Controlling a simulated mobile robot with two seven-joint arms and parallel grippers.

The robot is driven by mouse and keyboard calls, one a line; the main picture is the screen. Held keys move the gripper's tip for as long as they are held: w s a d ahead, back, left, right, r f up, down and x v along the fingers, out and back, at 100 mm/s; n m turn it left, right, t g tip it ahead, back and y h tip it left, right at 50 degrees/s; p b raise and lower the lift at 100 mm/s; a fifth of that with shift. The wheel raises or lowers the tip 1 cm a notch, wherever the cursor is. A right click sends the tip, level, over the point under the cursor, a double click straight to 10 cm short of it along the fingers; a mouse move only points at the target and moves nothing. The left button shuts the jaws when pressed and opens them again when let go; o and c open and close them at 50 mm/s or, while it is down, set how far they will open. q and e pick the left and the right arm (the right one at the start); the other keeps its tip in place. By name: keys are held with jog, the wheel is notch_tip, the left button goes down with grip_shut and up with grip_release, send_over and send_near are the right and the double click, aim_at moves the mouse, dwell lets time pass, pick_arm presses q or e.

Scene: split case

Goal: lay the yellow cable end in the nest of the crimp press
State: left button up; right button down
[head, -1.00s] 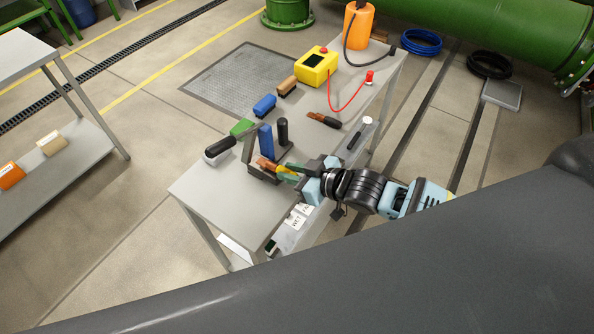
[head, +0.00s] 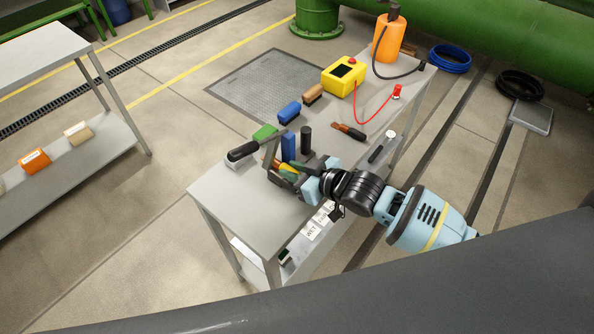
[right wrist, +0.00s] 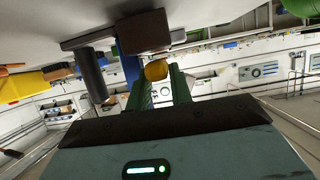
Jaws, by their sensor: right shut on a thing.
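The press's dark block (right wrist: 145,32) is just beyond that tip. Whether the cable end touches the nest is hidden. My left gripper is not in view.
A black cylinder (head: 306,139) stands beside the press. The bench's near left corner is clear.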

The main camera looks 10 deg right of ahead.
jog(key=shift+f, duration=0.45)
dwell(0.7)
jog(key=c, duration=0.7)
grip_release()
jog(key=shift+v, duration=2.95)
